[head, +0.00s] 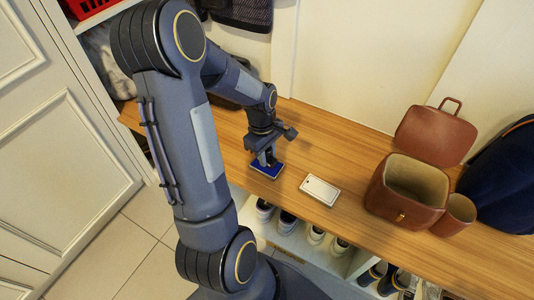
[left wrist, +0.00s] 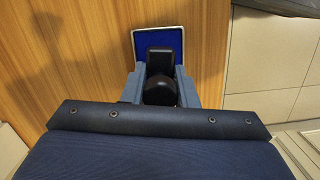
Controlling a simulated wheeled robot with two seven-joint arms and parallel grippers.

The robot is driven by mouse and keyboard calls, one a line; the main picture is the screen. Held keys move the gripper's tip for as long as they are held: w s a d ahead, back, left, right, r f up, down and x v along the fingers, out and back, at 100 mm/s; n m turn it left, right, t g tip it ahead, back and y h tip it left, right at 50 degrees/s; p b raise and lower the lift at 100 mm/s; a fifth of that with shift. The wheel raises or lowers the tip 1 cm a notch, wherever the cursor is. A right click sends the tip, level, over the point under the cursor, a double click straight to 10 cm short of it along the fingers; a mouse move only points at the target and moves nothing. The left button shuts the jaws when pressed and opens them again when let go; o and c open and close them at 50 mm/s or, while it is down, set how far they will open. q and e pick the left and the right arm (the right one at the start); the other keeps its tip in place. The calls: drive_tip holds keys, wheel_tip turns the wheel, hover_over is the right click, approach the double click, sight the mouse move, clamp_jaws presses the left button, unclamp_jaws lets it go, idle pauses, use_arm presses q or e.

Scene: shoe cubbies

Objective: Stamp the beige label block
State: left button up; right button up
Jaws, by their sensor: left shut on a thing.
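My left gripper (head: 266,157) is shut on a dark stamp, pointing down at the blue ink pad (head: 267,171) on the wooden bench. The left wrist view shows the black stamp (left wrist: 160,62) between the two fingers, over the blue pad in its pale rim (left wrist: 158,27). I cannot tell whether the stamp touches the pad. The beige label block (head: 320,190) lies flat on the bench, right of the pad and apart from it, with a small dark mark near one end. My right gripper is not in view.
An open brown leather bag (head: 408,190) stands right of the label block, with a dark blue item (head: 500,178) beyond it. Shoes fill the cubbies under the bench (head: 480,262). The wall is close behind. The bench between block and bag is clear.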

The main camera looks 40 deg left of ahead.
use_arm(q)
drive_tip(key=shift+f+b, duration=0.45)
drive_tip(key=shift+f, duration=0.2)
idle(0.7)
idle(1.1)
wheel_tip(320, 180, up, 7)
drive_tip(key=p, duration=0.7)
